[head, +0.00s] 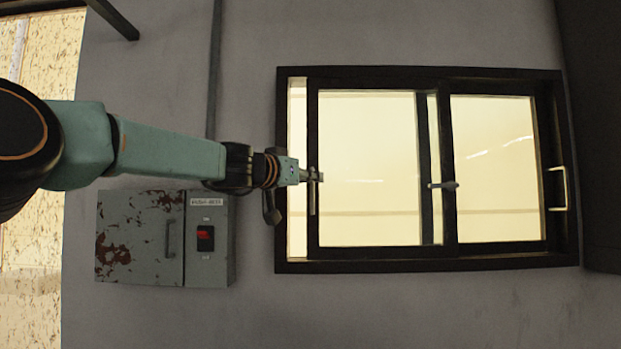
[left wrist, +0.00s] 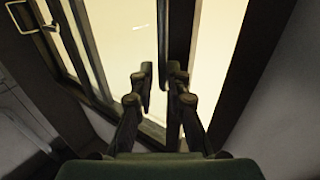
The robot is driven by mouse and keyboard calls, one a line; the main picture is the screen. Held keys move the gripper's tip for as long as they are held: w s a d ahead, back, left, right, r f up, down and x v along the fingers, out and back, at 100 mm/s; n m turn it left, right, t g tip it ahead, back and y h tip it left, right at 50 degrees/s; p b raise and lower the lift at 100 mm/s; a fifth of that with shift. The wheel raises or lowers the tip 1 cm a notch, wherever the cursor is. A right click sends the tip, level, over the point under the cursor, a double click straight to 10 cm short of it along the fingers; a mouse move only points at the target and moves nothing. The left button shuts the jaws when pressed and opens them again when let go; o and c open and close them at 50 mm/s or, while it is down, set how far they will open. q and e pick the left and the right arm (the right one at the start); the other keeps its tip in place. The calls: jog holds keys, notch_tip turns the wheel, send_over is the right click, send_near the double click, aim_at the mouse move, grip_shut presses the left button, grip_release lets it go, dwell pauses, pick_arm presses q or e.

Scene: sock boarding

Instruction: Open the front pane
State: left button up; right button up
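The window has two dark-framed sliding panes. The left pane (head: 368,170) stands a little right of the window frame's left side, with a narrow bright strip between them. A slim vertical handle (head: 312,200) is on this pane's left stile. My left gripper (head: 316,176) is at that handle, in front of the stile. In the left wrist view its fingers (left wrist: 162,82) are apart, in front of the dark stile (left wrist: 180,30). I cannot tell whether they touch the handle. The right pane (head: 493,170) has a pale handle (head: 564,188) at its right. My right gripper is out of view.
A small latch (head: 443,185) sits where the panes meet. A rusty grey switch box (head: 140,238) with a red switch hangs on the wall below my left arm. A dark panel (head: 592,130) stands at the far right.

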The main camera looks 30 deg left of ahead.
pick_arm(q)
jog(key=shift+w+a+f, duration=0.15)
jog(key=shift+c, duration=0.8)
jog(key=shift+s+a, duration=0.2)
grip_shut()
jog(key=shift+d, duration=0.15)
jog(key=shift+w, duration=0.15)
